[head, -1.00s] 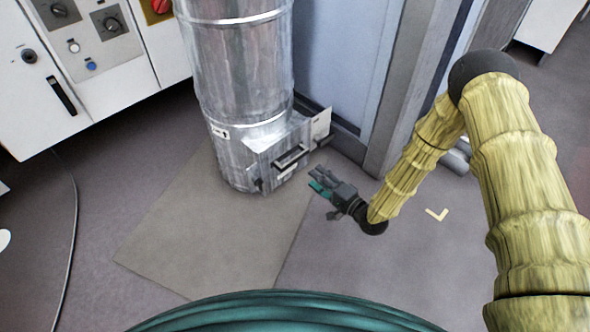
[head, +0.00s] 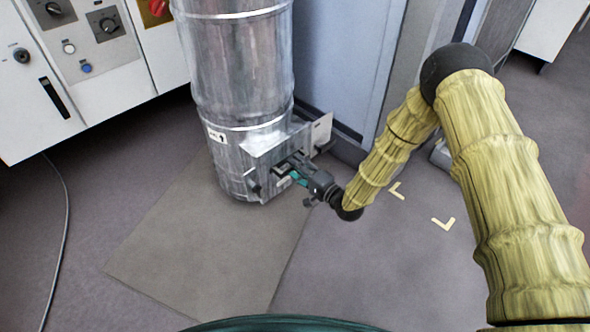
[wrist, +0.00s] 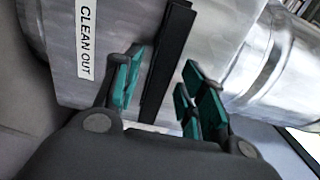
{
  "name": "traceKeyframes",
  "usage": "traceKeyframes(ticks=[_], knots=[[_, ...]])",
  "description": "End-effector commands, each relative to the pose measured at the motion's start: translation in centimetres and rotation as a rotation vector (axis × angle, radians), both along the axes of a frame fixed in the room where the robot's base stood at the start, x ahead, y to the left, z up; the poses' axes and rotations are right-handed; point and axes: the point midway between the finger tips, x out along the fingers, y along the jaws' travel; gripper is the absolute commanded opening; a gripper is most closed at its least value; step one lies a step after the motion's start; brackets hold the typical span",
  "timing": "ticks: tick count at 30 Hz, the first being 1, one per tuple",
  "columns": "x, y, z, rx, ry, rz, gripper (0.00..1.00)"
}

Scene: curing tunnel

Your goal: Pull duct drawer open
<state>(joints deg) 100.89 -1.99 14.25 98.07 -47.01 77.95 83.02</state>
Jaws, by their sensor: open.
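The duct drawer (wrist: 130,22) is a metal front low on the round silver duct (head: 238,70), with a "CLEAN OUT" label (wrist: 86,40). Its black bar handle (wrist: 166,62) runs between the teal fingers of my gripper (wrist: 160,88) in the wrist view. The fingers are open, one on each side of the bar, with a visible gap on both sides. In the head view my gripper (head: 290,174) is at the drawer front and hides most of the handle. The drawer appears shut, though the gripper partly covers it.
A white control cabinet (head: 95,70) with knobs stands at the left. A blue-grey panel (head: 340,60) with a metal post is behind and right of the duct. A beige mat (head: 190,240) lies on the floor before the duct. A cable (head: 66,215) lies at left.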

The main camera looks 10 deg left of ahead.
Motion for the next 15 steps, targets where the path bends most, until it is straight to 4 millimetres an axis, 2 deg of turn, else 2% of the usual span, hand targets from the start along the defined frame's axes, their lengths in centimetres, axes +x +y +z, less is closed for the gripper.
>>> traceKeyframes(ticks=[5, 13, 14, 15], knots=[[0.56, 0.75, -0.04, -0.001, 0.0, 0.0, 0.41], [0.63, 0.82, 0.02, -0.001, 0.001, 0.0, 0.41], [0.62, 0.81, 0.02, -0.001, 0.001, 0.0, 0.39], [0.62, 0.81, 0.02, -0.001, 0.001, 0.0, 0.32]])
